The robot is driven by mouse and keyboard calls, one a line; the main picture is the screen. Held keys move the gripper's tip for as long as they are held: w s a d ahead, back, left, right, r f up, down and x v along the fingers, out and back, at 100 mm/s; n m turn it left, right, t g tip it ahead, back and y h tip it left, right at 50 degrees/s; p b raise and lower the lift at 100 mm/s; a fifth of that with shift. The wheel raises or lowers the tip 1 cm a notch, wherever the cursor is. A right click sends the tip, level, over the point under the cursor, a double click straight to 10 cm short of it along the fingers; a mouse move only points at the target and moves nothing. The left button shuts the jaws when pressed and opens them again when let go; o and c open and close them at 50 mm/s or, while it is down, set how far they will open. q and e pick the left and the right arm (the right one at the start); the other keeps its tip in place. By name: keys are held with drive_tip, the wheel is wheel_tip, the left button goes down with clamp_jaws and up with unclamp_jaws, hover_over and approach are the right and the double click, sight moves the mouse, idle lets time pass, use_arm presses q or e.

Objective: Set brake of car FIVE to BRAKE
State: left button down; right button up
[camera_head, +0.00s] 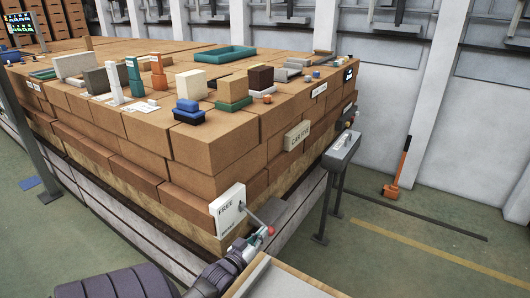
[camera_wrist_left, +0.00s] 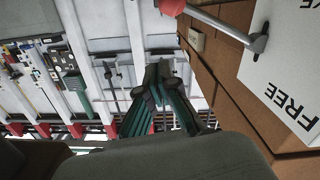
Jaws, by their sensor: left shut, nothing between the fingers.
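A white plate (camera_head: 228,210) marked FREE at the top and BRAKE below is on the end of a brick-laden car. Its grey lever (camera_head: 255,217) reaches out to the right and downward, ending in a red knob (camera_head: 271,230). The CAR FIVE sign (camera_head: 298,135) is on the car's side. My left gripper (camera_head: 262,237) is shut and empty, close beside the knob; contact cannot be told. In the left wrist view the gripper (camera_wrist_left: 160,90) is below the knob (camera_wrist_left: 172,6), with the plate (camera_wrist_left: 285,75) upside down at right. My right gripper is out of view.
Coloured blocks and trays, including a teal tray (camera_head: 222,60), lie on the brick stack. A grey box on legs (camera_head: 341,152) stands to the right of the car. An orange-handled tool (camera_head: 398,170) leans on the wall. The floor at right is mostly clear.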

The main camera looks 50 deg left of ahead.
use_arm(q)
drive_tip(key=v, duration=0.5)
drive_tip(key=shift+s+d, duration=0.1)
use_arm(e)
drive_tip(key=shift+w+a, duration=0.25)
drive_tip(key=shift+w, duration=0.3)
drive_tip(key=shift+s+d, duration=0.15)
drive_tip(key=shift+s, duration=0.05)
